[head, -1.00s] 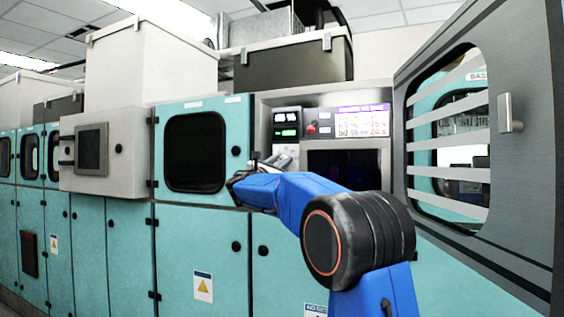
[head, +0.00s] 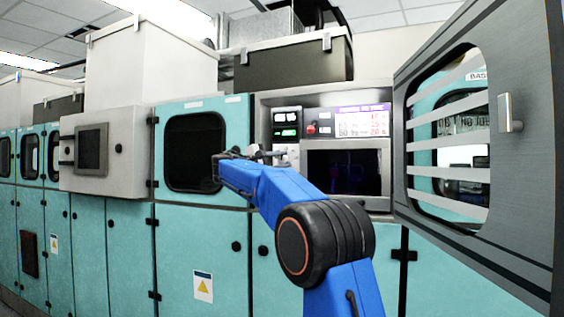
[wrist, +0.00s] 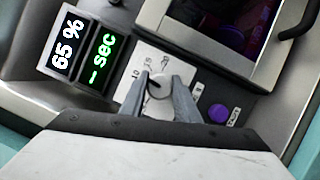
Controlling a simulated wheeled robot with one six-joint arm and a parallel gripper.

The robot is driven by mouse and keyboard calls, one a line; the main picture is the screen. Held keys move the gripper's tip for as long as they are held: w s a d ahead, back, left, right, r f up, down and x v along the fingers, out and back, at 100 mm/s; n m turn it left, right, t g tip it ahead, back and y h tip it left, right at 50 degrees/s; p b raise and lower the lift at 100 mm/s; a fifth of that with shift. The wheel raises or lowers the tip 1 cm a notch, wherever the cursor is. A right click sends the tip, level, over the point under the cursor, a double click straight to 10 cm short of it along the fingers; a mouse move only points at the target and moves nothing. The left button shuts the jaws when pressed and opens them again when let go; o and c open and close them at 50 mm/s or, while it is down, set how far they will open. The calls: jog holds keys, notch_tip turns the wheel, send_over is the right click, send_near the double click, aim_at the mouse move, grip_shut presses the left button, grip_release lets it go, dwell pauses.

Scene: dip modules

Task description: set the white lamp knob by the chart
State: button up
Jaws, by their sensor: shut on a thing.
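In the wrist view a small round pale knob (wrist: 157,88) sits on a white dial plate with a printed scale; 10, 15 and 20 are partly legible. The two grey fingers of my gripper (wrist: 158,86) are shut on it from either side. A dark mark shows on the knob, but its exact reading is unclear. In the head view the lit chart (head: 362,122) lists rows of percentages and seconds, too small to read surely. My gripper (head: 272,155) is at the panel there.
A purple button (wrist: 218,113) sits right of the dial. The open grey door (head: 480,225) stands at the right; a teal door (head: 238,130) is at the left.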

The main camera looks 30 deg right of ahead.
jog(key=m+y, duration=0.1)
jog(key=m, duration=0.1)
jog(key=m+y, duration=0.1)
jog(key=m, duration=0.2)
jog(key=shift+f+m+g, duration=0.1)
jog(key=shift+m+g, duration=0.2)
dwell(0.4)
jog(key=o, duration=1.1)
jog(key=shift+c, duration=0.2)
jog(key=v, duration=1.7)
jog(key=shift+s, duration=0.15)
jog(key=shift+a, duration=0.15)
